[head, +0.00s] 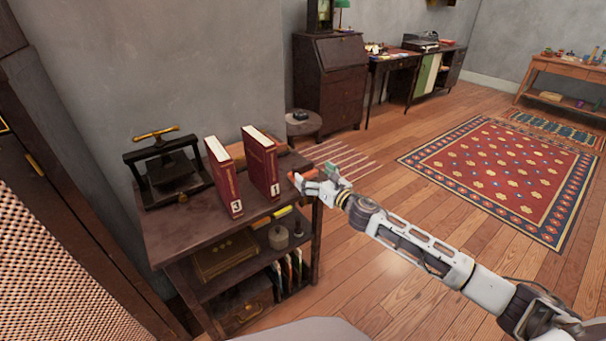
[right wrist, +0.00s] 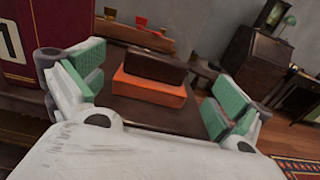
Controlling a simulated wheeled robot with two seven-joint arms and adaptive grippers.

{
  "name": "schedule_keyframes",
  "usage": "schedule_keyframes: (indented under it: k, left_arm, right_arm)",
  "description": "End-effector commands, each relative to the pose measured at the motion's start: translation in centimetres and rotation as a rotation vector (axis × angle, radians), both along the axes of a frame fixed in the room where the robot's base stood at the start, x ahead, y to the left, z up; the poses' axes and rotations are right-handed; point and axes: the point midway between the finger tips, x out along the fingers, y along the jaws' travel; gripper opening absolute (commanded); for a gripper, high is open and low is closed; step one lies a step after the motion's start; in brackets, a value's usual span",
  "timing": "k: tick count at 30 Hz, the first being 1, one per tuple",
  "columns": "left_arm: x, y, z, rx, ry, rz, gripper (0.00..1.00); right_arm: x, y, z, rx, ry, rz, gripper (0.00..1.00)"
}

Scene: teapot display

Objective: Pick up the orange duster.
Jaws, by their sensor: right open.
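The orange duster (right wrist: 148,94) is a block with an orange lower part and a dark brown top. In the right wrist view it lies on the dark wooden cabinet top, between and beyond my spread fingers. In the head view only a small orange patch (head: 309,173) shows by the fingers, at the cabinet's right edge. My right gripper (head: 316,178) is open and empty, with green pads on its fingers; the right wrist view shows a finger on either side of the duster, with no contact visible. My left gripper is in neither view.
Two red books, numbered 3 (head: 222,178) and 1 (head: 261,163), stand upright on the cabinet (head: 183,238), left of my right gripper. A dark press (head: 165,165) stands further left. A small round stool (head: 303,124) is behind. Open wooden floor (head: 365,265) lies right.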

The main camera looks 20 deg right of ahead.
Motion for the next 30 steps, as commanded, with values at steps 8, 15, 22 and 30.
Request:
schedule_keyframes:
  k: [8, 15, 22, 30]
  left_arm:
    - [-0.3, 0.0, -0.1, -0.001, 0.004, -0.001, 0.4]
    - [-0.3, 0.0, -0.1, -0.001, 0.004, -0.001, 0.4]
    - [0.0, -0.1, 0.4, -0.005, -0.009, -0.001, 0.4]
    - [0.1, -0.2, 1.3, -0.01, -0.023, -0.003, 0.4]
  right_arm:
    - [0.1, 0.1, 0.0, 0.0, 0.0, 0.0, 1.0]
    - [0.3, 0.2, 0.0, -0.001, -0.001, 0.001, 1.0]
    - [1.5, 0.7, -0.2, 0.002, -0.002, 0.0, 1.0]
    - [3.3, 1.6, -0.4, 0.0, -0.002, 0.0, 1.0]
